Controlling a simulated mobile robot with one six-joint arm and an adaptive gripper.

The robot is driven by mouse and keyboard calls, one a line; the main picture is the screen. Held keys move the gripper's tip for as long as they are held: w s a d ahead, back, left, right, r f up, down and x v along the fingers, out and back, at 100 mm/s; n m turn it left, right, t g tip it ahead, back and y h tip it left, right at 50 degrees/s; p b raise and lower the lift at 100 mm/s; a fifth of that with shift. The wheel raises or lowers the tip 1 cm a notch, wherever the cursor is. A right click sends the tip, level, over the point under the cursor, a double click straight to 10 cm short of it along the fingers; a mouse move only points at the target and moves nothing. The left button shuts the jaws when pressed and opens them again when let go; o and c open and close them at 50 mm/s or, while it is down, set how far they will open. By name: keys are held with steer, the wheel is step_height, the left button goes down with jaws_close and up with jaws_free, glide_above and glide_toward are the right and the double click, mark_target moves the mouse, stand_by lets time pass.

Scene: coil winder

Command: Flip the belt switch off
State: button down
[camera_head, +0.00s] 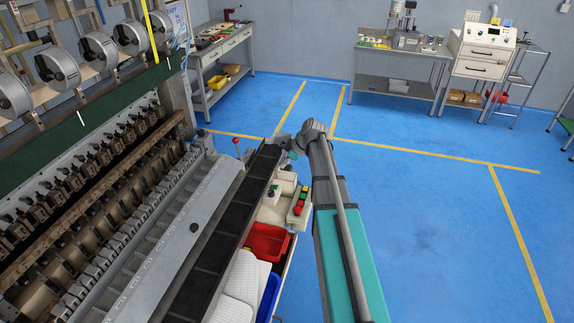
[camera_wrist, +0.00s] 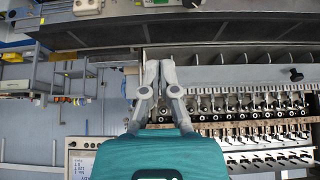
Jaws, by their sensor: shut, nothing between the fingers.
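The long black belt (camera_head: 215,235) runs along the front of the winding machine; it also crosses the top of the wrist view (camera_wrist: 230,30). I cannot make out for sure which control is the belt switch. A beige box with red, yellow and green buttons (camera_head: 299,201) stands right of the belt, beside my arm. In the wrist view, a small grey box (camera_wrist: 88,7) and a dark knob (camera_wrist: 190,3) sit at the top edge, beyond the belt. My gripper (camera_wrist: 160,66) is shut and empty, its tips below the belt in that view. My arm mostly hides it in the head view.
The winding machine (camera_head: 110,165) fills the left side. A red bin (camera_head: 266,241) and white trays lie right of the belt. Workbenches (camera_head: 400,62) stand at the back wall. The blue floor (camera_head: 430,210) to the right is clear.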

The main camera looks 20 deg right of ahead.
steer(key=b, duration=0.6)
glide_above(273, 186)
steer(key=f, duration=0.6)
steer(key=shift+s+d+f, duration=0.1)
steer(key=shift+s+d, duration=0.15)
steer(key=shift+d, duration=0.15)
steer(key=shift+s+d+f+b, duration=0.15)
steer(key=shift+f+b, duration=0.7)
steer(key=shift+f, duration=0.05)
steer(key=shift+s+d+f+b, duration=0.1)
steer(key=shift+f+b, duration=0.7)
steer(key=shift+f, duration=0.1)
